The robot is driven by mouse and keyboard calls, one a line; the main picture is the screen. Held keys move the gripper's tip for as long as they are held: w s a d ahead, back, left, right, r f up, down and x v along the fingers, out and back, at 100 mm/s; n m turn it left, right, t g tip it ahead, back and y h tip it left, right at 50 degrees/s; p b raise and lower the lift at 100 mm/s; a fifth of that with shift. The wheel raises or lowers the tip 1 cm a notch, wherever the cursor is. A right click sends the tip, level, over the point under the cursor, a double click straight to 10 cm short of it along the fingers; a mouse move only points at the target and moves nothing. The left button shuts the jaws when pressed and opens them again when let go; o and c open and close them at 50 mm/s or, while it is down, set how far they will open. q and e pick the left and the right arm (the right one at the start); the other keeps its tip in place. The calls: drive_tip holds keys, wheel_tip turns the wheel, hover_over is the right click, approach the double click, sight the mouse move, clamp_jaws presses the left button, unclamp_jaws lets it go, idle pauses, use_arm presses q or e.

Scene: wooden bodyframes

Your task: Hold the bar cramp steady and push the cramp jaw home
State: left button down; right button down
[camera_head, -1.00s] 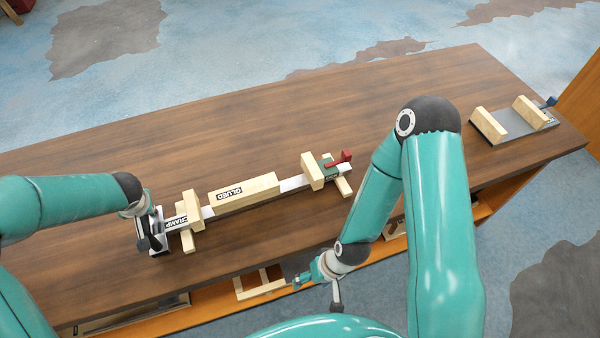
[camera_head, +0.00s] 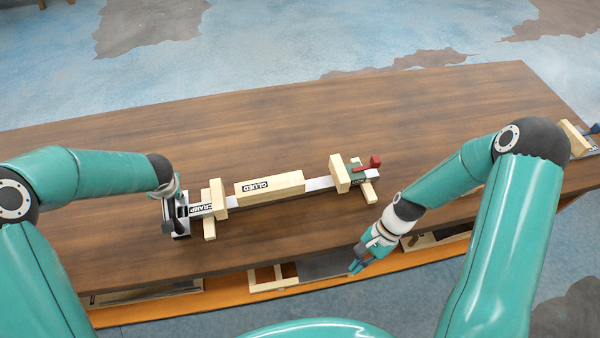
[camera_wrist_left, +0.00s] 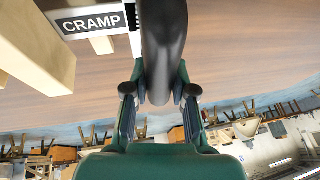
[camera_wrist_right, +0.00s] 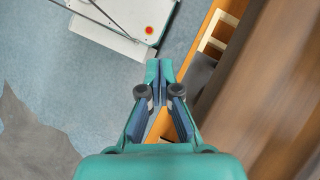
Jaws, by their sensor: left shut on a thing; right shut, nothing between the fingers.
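The bar cramp lies on the wooden bench. Its pale bar (camera_head: 320,184) runs from a left end labelled CRAMP (camera_head: 201,209), with a wooden block (camera_head: 218,194), to the cramp jaw (camera_head: 340,174) at the right, with green and red parts. My left gripper (camera_head: 170,212) is shut on the cramp's dark, curved end piece (camera_wrist_left: 163,50). My right gripper (camera_head: 356,267) is shut and empty at the bench's front edge, apart from the jaw; its closed fingers show in the right wrist view (camera_wrist_right: 158,70).
The bench top (camera_head: 420,110) is clear behind the cramp. An orange lower shelf (camera_head: 230,299) with wooden frames (camera_head: 272,279) shows below the front edge. A wooden block (camera_head: 575,138) stands at the bench's right end, partly hidden by my right arm.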

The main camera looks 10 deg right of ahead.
use_arm(q)
drive_tip(key=shift+d, duration=0.1)
use_arm(e)
drive_tip(key=w+d+r+m+y, duration=0.2)
drive_tip(key=w+d+r+m, duration=0.3)
drive_tip(key=w+d, duration=0.15)
drive_tip(key=t+y, duration=0.1)
drive_tip(key=t, duration=0.1)
approach(349, 171)
drive_tip(key=s+d+r, duration=0.1)
drive_tip(key=s+d, duration=0.4)
drive_tip(key=x, duration=0.9)
drive_tip(key=shift+a, duration=2.2)
